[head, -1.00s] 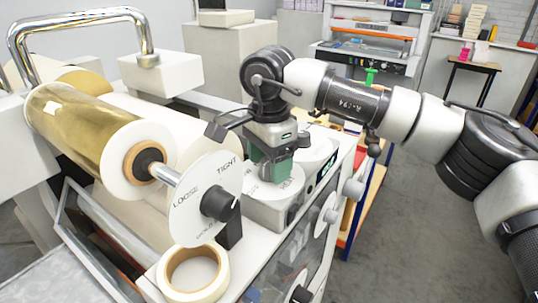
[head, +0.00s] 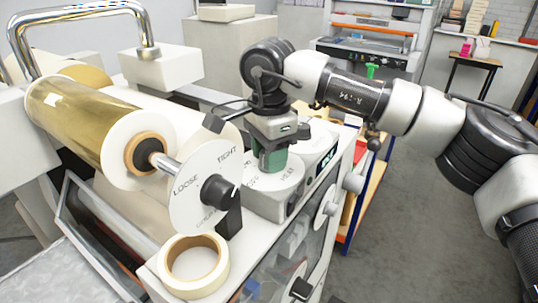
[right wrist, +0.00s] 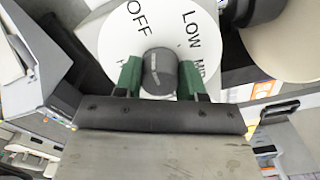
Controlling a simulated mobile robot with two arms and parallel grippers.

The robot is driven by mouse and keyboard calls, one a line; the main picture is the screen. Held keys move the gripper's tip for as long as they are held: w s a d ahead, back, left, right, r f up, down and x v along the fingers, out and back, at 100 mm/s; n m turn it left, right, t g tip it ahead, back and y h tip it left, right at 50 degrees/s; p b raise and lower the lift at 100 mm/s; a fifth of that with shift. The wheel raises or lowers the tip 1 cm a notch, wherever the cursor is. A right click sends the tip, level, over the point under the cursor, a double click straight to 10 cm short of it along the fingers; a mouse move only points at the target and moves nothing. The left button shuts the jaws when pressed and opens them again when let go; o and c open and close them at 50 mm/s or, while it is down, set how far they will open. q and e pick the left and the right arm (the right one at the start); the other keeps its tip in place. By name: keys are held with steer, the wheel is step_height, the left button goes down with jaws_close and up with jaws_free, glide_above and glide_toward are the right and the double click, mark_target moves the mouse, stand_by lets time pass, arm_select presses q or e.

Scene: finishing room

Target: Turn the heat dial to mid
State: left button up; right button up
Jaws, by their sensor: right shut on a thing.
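The heat dial (head: 291,180) is a white disc lettered OFF, LOW and MID in the right wrist view (right wrist: 113,38); a further word at its lower left is mostly hidden. Its dark round knob (right wrist: 158,72) carries a pale line, whose pointing end I cannot tell. My right gripper (head: 270,160) reaches down over the dial from above. Its green fingers stand on both sides of the knob in the right wrist view (right wrist: 158,80) and are shut on it. In the head view the fingers hide the knob. My left gripper is not in view.
A tension dial (head: 185,212) lettered LOOSE and TIGHT stands close to the left, beside a gold foil roll (head: 75,115). A tape roll (head: 193,268) lies in front. A small lit display (head: 327,168) is on the panel's right. Open floor (head: 420,220) lies right.

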steer(key=shift+f+m+b, duration=0.1)
steer(key=shift+m+b, duration=0.9)
steer(key=m+b, duration=0.2)
steer(key=shift+w+m, duration=0.1)
steer(key=shift+m, duration=0.3)
steer(key=m+b, duration=0.2)
steer(key=m, duration=0.1)
steer(key=shift+m, duration=0.3)
steer(key=m+b, duration=0.1)
steer(key=m, duration=0.2)
steer(key=shift+m, duration=0.3)
steer(key=m+b, duration=0.2)
steer(key=m, duration=0.3)
steer(key=shift+b, duration=0.3)
steer(key=m+b, duration=0.1)
steer(key=m, duration=0.5)
steer(key=shift+r+b, duration=0.2)
steer(key=shift+b, duration=0.15)
steer(key=o, duration=0.9)
